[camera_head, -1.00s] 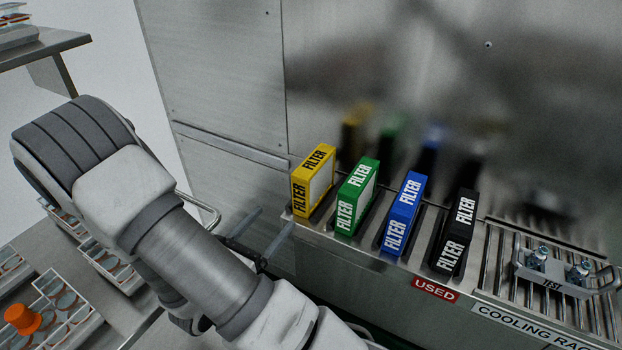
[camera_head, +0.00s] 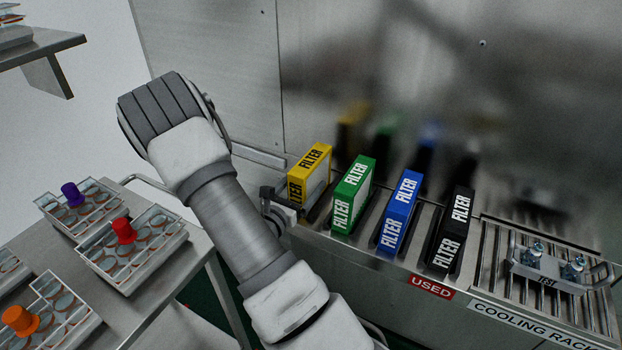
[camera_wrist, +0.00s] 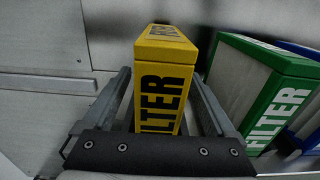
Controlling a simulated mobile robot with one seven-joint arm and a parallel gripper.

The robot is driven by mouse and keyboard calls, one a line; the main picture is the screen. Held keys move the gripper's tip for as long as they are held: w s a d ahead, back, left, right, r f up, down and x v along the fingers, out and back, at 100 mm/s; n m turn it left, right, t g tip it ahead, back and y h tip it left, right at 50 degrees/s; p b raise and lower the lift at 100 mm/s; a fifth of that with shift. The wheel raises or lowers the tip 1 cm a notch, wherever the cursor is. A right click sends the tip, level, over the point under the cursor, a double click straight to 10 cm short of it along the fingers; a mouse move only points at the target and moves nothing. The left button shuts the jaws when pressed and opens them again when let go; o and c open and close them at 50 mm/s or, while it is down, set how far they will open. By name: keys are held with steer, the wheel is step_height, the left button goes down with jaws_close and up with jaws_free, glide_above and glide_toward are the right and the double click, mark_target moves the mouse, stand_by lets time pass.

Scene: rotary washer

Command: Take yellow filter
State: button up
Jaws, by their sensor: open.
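The yellow filter (camera_head: 308,172) stands upright at the left end of a row of filters on a metal rack. In the wrist view the yellow filter (camera_wrist: 163,82) is between the two fingers of my gripper (camera_wrist: 163,85). The fingers are open, one on each side, with a narrow gap visible beside it. In the head view my gripper (camera_head: 282,208) is beside the lower front of the yellow filter, partly hidden by my arm.
The green filter (camera_head: 353,195) stands close to the right, then a blue filter (camera_head: 400,213) and a black filter (camera_head: 453,229). A cooling rack (camera_head: 520,262) is further right. A table with sample trays (camera_head: 130,250) is at the left. A metal wall (camera_head: 215,80) is behind.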

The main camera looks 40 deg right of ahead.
steer(key=shift+w+d, duration=0.2)
steer(key=shift+d, duration=0.25)
steer(key=shift+c, duration=0.2)
jaws_close()
